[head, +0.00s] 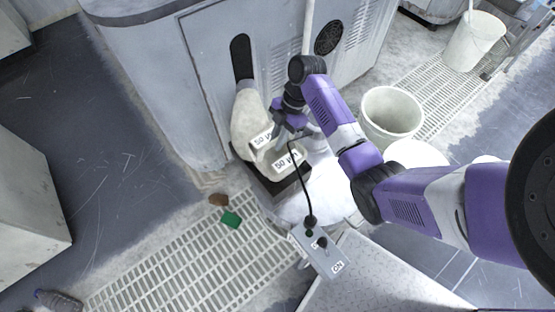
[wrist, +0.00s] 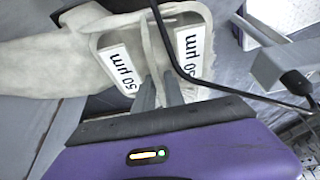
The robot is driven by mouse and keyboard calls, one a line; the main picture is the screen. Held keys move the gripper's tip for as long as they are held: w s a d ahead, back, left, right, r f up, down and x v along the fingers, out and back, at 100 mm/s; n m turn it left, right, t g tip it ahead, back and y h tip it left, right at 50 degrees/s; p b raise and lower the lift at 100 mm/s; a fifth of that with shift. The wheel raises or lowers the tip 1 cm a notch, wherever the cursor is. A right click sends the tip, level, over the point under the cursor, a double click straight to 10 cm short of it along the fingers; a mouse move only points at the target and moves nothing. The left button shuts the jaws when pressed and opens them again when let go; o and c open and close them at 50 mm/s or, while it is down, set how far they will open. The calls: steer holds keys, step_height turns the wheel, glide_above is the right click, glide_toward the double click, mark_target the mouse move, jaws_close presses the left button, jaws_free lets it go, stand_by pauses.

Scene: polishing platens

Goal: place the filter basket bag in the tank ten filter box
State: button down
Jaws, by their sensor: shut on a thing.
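The filter basket bag (head: 247,118) is a long, off-white fabric bag with a white "50 µm" label, beside the grey cabinet. My gripper (head: 284,126) is shut on it near its labelled end. In the wrist view the fingers (wrist: 160,92) meet at the pale rim, with the bag (wrist: 40,62) stretching to the left. A second "50 µm" label (head: 288,160) sits on a pale piece just below; I cannot tell whether it belongs to another bag or to the box. A dark-sided box (head: 283,187), perhaps the filter box, is under it. Its inside is mostly hidden.
The cabinet (head: 205,75) stands close behind the bag. A black cable runs past my gripper to a grey switch box (head: 318,255). A white bucket (head: 391,112) stands to the right.

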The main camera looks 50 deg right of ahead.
mark_target(277, 158)
step_height(277, 158, down, 11)
steer(key=shift+f+b, duration=0.1)
steer(key=shift+b, duration=1)
steer(key=shift+f, duration=0.1)
steer(key=c, duration=1.4)
jaws_free()
steer(key=p+v, duration=0.2)
steer(key=v, duration=1)
